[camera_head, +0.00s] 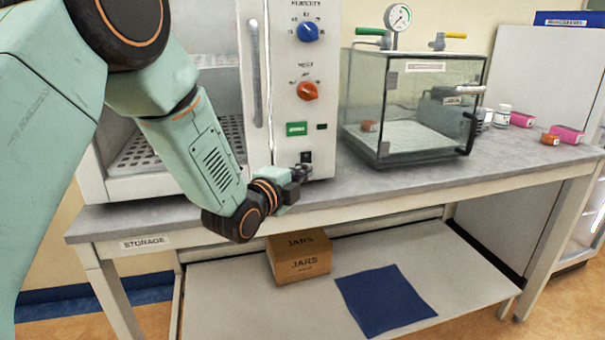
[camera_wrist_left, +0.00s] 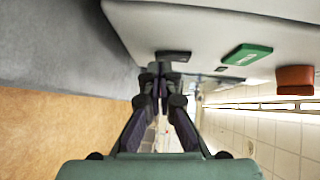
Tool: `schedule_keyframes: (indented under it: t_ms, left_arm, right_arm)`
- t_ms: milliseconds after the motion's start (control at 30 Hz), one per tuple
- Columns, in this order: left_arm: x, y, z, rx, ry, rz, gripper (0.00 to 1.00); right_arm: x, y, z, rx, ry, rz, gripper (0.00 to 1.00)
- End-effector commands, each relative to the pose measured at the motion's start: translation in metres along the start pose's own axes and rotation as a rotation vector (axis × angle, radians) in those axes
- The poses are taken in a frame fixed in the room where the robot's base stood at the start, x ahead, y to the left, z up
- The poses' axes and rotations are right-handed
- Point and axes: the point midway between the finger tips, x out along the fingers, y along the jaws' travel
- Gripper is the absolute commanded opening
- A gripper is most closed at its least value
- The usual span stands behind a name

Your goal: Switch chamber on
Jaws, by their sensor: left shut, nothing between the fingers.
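The chamber (camera_head: 318,60) is a white cabinet with a glass door and a control panel on its right side. The panel carries a blue knob (camera_head: 308,32), an orange knob (camera_head: 307,91), a green rectangular button (camera_head: 297,128) and a small black switch (camera_head: 306,156) at the bottom. My left gripper (camera_head: 303,172) is shut and empty, right at the panel's lower end, just below the black switch. In the left wrist view its fingertips (camera_wrist_left: 160,76) are together close to the black switch (camera_wrist_left: 173,56); contact cannot be told. The green button (camera_wrist_left: 247,54) lies farther along the panel.
The chamber stands on a grey bench (camera_head: 420,180). A glass box with a gauge (camera_head: 410,110) stands to its right, with small jars and pink boxes (camera_head: 521,119) beyond. A cardboard box (camera_head: 300,262) and a blue cloth (camera_head: 385,300) lie on the lower shelf.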

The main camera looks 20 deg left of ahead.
Motion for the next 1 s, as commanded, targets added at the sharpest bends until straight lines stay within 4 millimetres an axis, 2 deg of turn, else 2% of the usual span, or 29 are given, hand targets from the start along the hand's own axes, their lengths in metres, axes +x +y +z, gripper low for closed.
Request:
schedule_keyframes:
  t_ms: [267,433,1000]
  left_arm:
    - [0.000,0.001,0.000,0.004,0.000,-0.004,0.00]
    - [0.004,0.005,0.004,0.035,0.001,-0.035,0.00]
    - [0.005,0.003,0.000,0.036,0.002,-0.034,0.00]
  right_arm:
    - [0.002,0.000,0.000,0.000,0.000,0.000,0.40]
    - [0.012,0.000,0.000,0.000,0.000,0.000,0.40]
    - [0.011,0.000,0.000,0.000,0.000,0.000,0.40]
